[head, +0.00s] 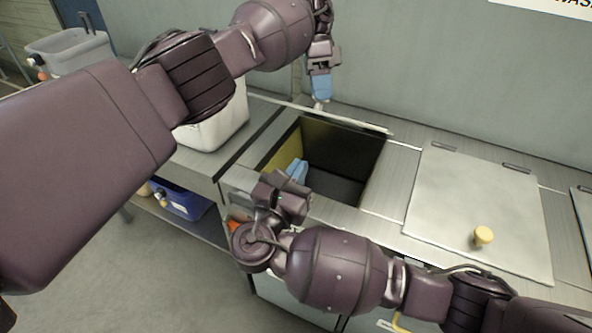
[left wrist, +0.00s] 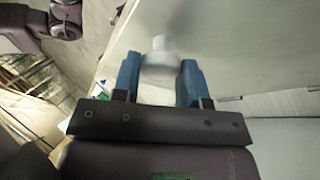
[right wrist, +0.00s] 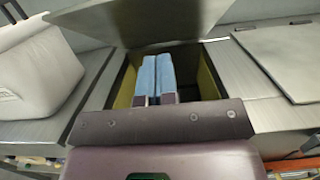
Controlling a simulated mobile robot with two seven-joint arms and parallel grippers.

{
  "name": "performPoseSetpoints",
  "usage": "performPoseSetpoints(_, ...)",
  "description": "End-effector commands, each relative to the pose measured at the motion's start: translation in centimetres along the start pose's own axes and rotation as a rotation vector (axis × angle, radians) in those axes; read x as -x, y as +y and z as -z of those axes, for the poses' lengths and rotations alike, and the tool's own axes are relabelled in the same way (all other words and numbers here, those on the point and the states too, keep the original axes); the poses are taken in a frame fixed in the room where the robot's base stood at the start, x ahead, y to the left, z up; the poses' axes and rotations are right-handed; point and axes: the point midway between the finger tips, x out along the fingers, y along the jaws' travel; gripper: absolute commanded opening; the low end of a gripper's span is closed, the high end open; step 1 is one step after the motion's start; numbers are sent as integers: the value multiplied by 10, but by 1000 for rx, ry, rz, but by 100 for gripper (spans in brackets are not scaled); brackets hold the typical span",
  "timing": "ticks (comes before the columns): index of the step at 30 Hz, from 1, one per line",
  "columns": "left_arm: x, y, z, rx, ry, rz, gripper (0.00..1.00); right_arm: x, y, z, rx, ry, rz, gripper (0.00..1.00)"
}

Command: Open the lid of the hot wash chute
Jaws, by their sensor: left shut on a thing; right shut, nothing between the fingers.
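The raised chute lid (head: 362,126) stands nearly edge-on in the head view, behind a square opening (head: 345,160) with a dark inside and yellow inner wall. The lid's grey face fills much of the left wrist view (left wrist: 235,45). My left gripper (head: 320,95) is shut on the lid's pale knob (left wrist: 158,64), which sits between its blue fingers. My right gripper (head: 298,171) is shut and empty, its blue fingers together over the front left of the opening. In the right wrist view its fingertips (right wrist: 155,62) point into the opening, below the raised lid (right wrist: 165,18).
A closed grey lid (head: 475,200) with a yellow knob (head: 483,235) lies to the right of the opening. A white bin (head: 218,128) stands to the left. A blue container (head: 180,200) sits on a lower shelf. A partly cut-off sign (head: 555,8) is on the wall.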

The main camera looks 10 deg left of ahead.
Motion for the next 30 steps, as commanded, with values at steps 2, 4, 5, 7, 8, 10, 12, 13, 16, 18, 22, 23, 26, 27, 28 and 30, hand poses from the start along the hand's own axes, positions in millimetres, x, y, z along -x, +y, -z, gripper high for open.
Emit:
performPoseSetpoints(2,0,0,0,-1,0,0,0,-16,-1,0,3,-3,2,0)
performPoseSetpoints(4,0,0,0,-1,0,0,0,-28,0,-1,1,-4,2,0)
performPoseSetpoints(5,0,0,0,-1,0,0,0,-33,0,0,1,-2,2,0)
performPoseSetpoints(7,0,0,0,-1,0,0,0,-46,0,-1,2,-3,2,0)
performPoseSetpoints(8,0,0,0,-1,0,0,0,-51,0,0,2,-3,1,0)
performPoseSetpoints(10,0,0,0,-1,0,0,0,-63,-1,0,1,-3,3,0)
performPoseSetpoints(12,0,0,0,-1,0,0,0,-73,0,-5,-2,-2,0,0)
performPoseSetpoints(13,0,0,0,-1,0,0,0,-76,0,-8,-3,-3,0,0)
performPoseSetpoints(16,0,0,0,-1,0,0,0,-84,0,-17,-2,-2,0,0)
performPoseSetpoints(18,0,0,0,-1,0,0,0,-88,0,-22,-2,-1,0,0)
performPoseSetpoints(22,0,0,0,-1,0,1,0,-94,0,-27,-1,0,0,0)
performPoseSetpoints(23,0,0,0,-1,0,1,0,-94,0,-28,-1,0,0,0)
performPoseSetpoints(26,0,0,0,-1,0,1,0,-95,0,-28,-1,1,0,0)
performPoseSetpoints(27,0,0,0,-1,0,1,0,-95,0,-28,-1,1,0,0)
performPoseSetpoints(28,0,0,0,-1,0,1,0,-95,0,-28,-1,1,0,0)
performPoseSetpoints(30,0,0,0,-1,0,0,0,-95,0,-28,-1,1,0,0)
